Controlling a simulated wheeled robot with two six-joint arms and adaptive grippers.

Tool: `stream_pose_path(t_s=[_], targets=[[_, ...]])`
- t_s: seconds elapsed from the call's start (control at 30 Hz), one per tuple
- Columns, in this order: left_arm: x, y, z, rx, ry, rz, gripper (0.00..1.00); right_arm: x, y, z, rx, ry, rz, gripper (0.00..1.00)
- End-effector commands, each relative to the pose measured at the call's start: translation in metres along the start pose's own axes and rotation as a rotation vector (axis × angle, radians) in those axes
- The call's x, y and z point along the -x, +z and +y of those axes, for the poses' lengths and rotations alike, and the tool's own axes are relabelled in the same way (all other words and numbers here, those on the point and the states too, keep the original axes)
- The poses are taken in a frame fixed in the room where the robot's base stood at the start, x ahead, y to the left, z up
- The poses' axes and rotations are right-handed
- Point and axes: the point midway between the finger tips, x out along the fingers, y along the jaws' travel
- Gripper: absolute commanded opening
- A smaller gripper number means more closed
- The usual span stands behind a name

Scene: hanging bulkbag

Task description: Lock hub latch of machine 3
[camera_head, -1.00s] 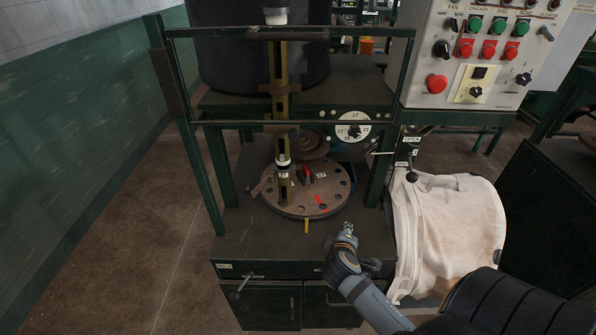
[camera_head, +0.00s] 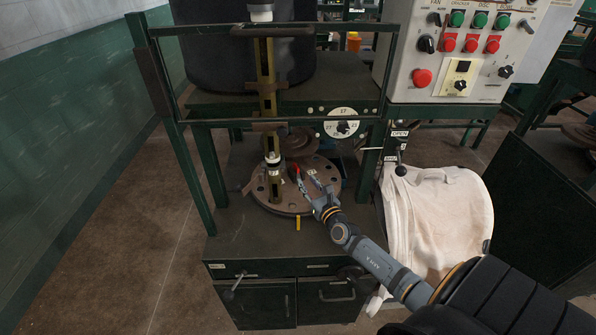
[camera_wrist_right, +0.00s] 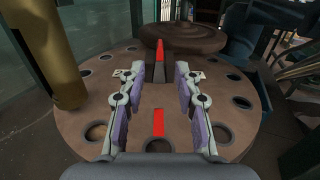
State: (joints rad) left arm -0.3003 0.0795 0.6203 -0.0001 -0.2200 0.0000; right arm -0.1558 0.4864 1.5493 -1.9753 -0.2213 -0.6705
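The round brown disc (camera_head: 270,202) with holes around its rim lies on the machine's bench, and it fills much of the right wrist view (camera_wrist_right: 90,100). At its centre stands the hub latch (camera_head: 296,171), a dark upright piece with a red edge; it also shows in the right wrist view (camera_wrist_right: 161,50). A flat red mark (camera_wrist_right: 158,122) lies on the disc nearer the wrist camera. My right gripper (camera_head: 309,179) is over the disc, open and empty. In the right wrist view its fingers (camera_wrist_right: 159,73) point at the latch, one on each side of its line. Contact cannot be told. My left gripper is out of view.
A yellow-brown post (camera_head: 267,105) stands left of the latch, close to the left finger's side. A green frame (camera_head: 200,165) surrounds the disc. A control panel (camera_head: 440,75) and a white bag (camera_head: 435,225) are at the right. The bench front (camera_head: 250,238) is clear.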

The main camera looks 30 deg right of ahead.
Motion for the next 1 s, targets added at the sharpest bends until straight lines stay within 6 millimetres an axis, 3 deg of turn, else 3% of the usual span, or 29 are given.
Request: stream_pose_path(t_s=[0.1, 0.3, 0.5, 0.73, 1.0], targets=[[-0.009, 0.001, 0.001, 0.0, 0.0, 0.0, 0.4, -0.028, -0.001, 0.0, -0.003, -0.002, -0.004, 0.33], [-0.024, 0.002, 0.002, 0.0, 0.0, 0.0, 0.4, -0.066, -0.003, 0.0, -0.004, -0.002, -0.004, 0.33], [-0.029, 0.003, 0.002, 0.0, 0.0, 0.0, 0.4, -0.081, 0.0, 0.0, -0.004, -0.001, -0.002, 0.33], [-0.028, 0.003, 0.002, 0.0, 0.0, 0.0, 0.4, -0.082, 0.001, 0.0, -0.005, -0.001, -0.001, 0.33], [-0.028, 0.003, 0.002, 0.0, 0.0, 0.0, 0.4, -0.082, 0.001, 0.0, -0.004, -0.001, -0.001, 0.0]])
